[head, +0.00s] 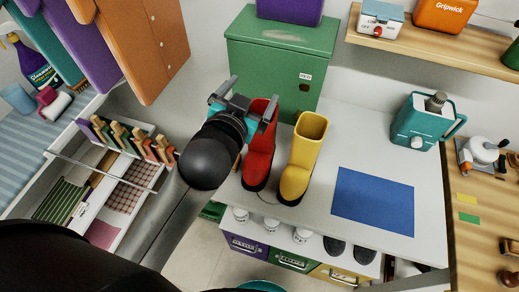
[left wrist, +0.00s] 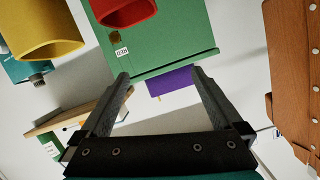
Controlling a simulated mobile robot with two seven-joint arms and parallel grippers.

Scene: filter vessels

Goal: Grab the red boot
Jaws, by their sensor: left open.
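The red boot (head: 259,160) stands upright on the white counter in the head view, in front of the green cabinet. Only its red rim (left wrist: 128,10) shows at the top edge of the left wrist view. My left gripper (head: 250,98) is open beside and above the boot's shaft, at its left, and overlaps part of the shaft's top in the head view. In the left wrist view nothing is between the fingers (left wrist: 160,76). I cannot tell whether a finger touches the boot. My right gripper is not in view.
A yellow boot (head: 302,160) stands close at the red boot's right. The green cabinet (head: 280,55) is just behind. A blue mat (head: 372,200) lies bare on the counter (head: 345,125) to the right. Orange and purple hanging panels (head: 155,45) are at the upper left.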

